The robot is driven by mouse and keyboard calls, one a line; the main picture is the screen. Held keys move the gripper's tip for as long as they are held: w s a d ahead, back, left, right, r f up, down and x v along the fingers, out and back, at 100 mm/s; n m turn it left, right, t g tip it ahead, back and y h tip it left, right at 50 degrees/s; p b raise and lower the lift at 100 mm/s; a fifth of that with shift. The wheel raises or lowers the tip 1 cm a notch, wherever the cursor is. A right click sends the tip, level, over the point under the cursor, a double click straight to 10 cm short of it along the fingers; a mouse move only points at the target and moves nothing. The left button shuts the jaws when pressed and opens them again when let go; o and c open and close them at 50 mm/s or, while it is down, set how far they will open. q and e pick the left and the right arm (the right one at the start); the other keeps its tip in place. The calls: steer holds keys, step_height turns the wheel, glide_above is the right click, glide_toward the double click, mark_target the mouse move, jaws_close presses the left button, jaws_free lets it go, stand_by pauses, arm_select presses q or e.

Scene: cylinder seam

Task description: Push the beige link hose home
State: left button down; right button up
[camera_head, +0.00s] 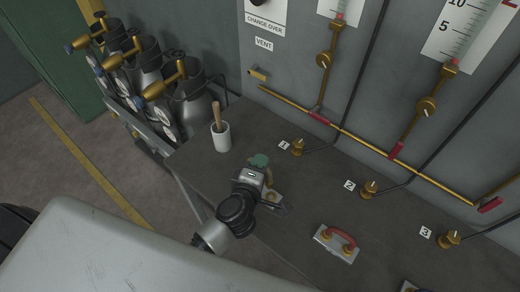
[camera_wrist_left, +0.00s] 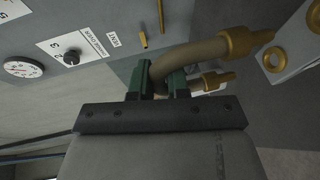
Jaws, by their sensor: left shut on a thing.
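The beige link hose (camera_wrist_left: 185,56) is a short curved tube with brass ends, one at the upper right (camera_wrist_left: 246,42) and one lower down (camera_wrist_left: 216,80) in the left wrist view. My left gripper (camera_wrist_left: 162,82) is shut on it with green fingers around the bend. In the head view the gripper (camera_head: 261,163) is over the bench, and a little of the hose (camera_head: 268,179) shows beside it. A pale metal plate (camera_wrist_left: 295,48) with a brass ring is close to the upper brass end; I cannot tell whether they touch. My right gripper is not in view.
A red link hose (camera_head: 342,236) sits on its plate on the dark bench (camera_head: 300,200). Numbered brass valves (camera_head: 298,147) line the wall side. A white cup (camera_head: 221,137) with a wooden handle stands at the back left, near several metal cylinders (camera_head: 190,100).

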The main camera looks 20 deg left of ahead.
arm_select(q)
steer(key=shift+w+d+r, duration=0.1)
steer(key=shift+w+d, duration=0.05)
steer(key=shift+d, duration=0.3)
steer(key=shift+p, duration=0.4)
steer(key=shift+f+b, duration=0.65)
steer(key=shift+f, duration=0.15)
step_height(320, 180, down, 3)
steer(key=shift+r+b, duration=0.15)
steer(key=shift+b, duration=0.65)
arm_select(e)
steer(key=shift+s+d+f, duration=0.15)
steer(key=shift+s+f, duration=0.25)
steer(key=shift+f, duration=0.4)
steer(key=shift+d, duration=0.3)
arm_select(q)
steer(key=shift+f+b, duration=1.05)
steer(key=shift+f, duration=0.65)
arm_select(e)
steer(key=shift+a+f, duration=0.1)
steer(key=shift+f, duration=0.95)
